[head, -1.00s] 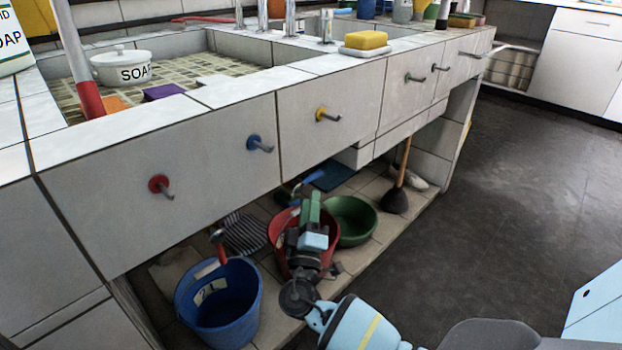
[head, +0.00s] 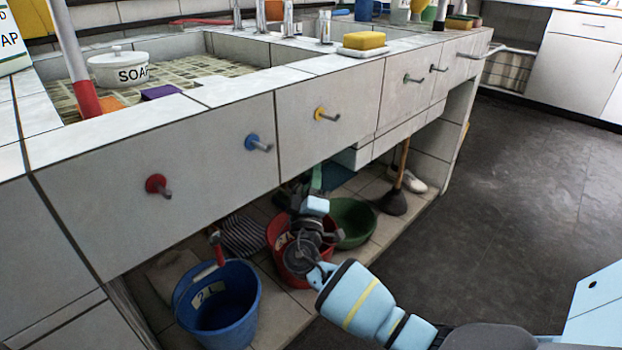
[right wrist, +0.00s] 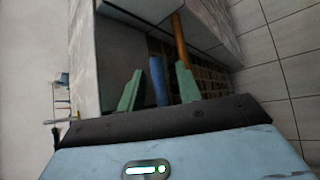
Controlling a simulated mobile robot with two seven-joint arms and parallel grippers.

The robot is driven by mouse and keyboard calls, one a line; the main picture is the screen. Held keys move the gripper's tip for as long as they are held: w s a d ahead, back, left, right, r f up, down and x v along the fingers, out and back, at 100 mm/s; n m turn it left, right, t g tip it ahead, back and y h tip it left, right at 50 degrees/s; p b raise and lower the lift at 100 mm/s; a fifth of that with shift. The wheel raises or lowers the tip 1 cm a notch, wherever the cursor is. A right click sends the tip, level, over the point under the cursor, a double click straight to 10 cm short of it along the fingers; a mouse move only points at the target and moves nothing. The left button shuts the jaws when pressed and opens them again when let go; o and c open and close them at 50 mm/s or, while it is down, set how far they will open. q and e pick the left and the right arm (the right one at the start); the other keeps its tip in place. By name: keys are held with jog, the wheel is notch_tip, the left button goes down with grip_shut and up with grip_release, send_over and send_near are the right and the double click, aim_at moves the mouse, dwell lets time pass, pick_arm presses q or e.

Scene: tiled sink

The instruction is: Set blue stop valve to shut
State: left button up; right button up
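My right gripper (head: 316,180) reaches in under the counter, above the red bucket, partly hidden by the counter's lower edge. In the right wrist view its two green fingers (right wrist: 158,70) are spread, with a blue bar (right wrist: 158,88) showing between them and gaps on both sides. I cannot tell whether this bar is the stop valve's handle or how far off it is. On the counter front a blue round fitting (head: 253,142) has a grey lever sticking out, apart from the gripper. My left gripper is not in view.
Red (head: 156,184) and yellow (head: 320,114) fittings sit on the same front. Below stand a blue bucket (head: 240,308), red bucket (head: 290,277), green basin (head: 353,218) and plunger (head: 393,201). The dark floor (head: 510,210) at the right is clear.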

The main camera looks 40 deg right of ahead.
grip_shut()
